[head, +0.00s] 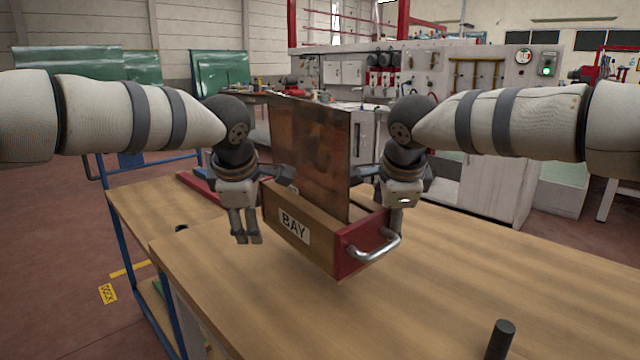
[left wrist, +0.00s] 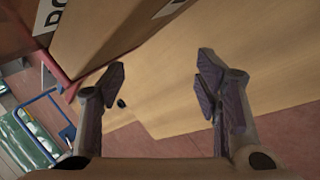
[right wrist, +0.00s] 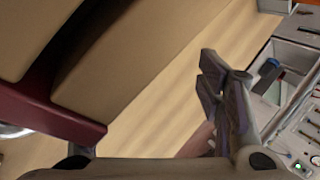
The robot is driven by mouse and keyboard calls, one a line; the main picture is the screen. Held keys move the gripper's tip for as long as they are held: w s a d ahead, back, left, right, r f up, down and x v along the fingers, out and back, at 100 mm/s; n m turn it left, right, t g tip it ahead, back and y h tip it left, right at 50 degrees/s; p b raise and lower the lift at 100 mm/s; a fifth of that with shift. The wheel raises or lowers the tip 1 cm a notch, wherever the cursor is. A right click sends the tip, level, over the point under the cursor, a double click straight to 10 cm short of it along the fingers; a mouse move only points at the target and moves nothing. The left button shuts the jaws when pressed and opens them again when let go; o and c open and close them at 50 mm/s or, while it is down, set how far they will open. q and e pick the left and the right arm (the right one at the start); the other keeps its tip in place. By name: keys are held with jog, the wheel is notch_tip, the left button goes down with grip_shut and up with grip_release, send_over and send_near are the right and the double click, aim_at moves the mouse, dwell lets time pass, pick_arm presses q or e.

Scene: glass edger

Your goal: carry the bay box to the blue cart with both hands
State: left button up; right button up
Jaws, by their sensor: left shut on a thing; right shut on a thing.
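The bay box (head: 305,242) is a wooden box with a red end, a metal handle and a "BAY" label, in the middle of the head view. It appears raised above the bench and fills the upper left of both wrist views. My left gripper (head: 246,240) is shut on the box at its left side; its fingers also show in the left wrist view (left wrist: 160,85). My right gripper (head: 396,222) is shut on the box at its right side, its fingertips partly hidden. The blue cart (head: 125,205), with a wooden top and blue frame, stands at the left, beyond the bench.
A brown, mottled panel (head: 310,150) rises upright from the box and blocks part of the view behind. The wooden workbench (head: 480,275) lies below, mostly bare, with a dark peg (head: 499,340) at its front. Grey machinery (head: 480,80) stands at the back.

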aim_at(264, 202)
pick_arm(q)
jog(key=w+d+r, duration=0.1)
jog(key=w+r, duration=0.1)
jog(key=shift+w+d+r, duration=0.25)
jog(key=shift+d+r, duration=0.05)
jog(key=shift+d, duration=0.05)
jog(key=shift+w+r, duration=0.1)
jog(key=shift+r, duration=0.15)
pick_arm(e)
jog(key=w+r, duration=0.1)
jog(key=w+a+r, duration=0.1)
jog(key=w+r, duration=0.1)
jog(key=shift+a+r, duration=0.15)
jog(key=shift+r, duration=0.1)
pick_arm(q)
jog(key=s+r, duration=1.3)
jog(key=s, duration=0.3)
jog(key=shift+a, duration=0.4)
pick_arm(e)
jog(key=s+r, duration=1.2)
jog(key=s, duration=0.4)
jog(key=shift+d+r, duration=0.3)
jog(key=shift+d, duration=0.05)
pick_arm(q)
jog(key=shift+f, duration=0.1)
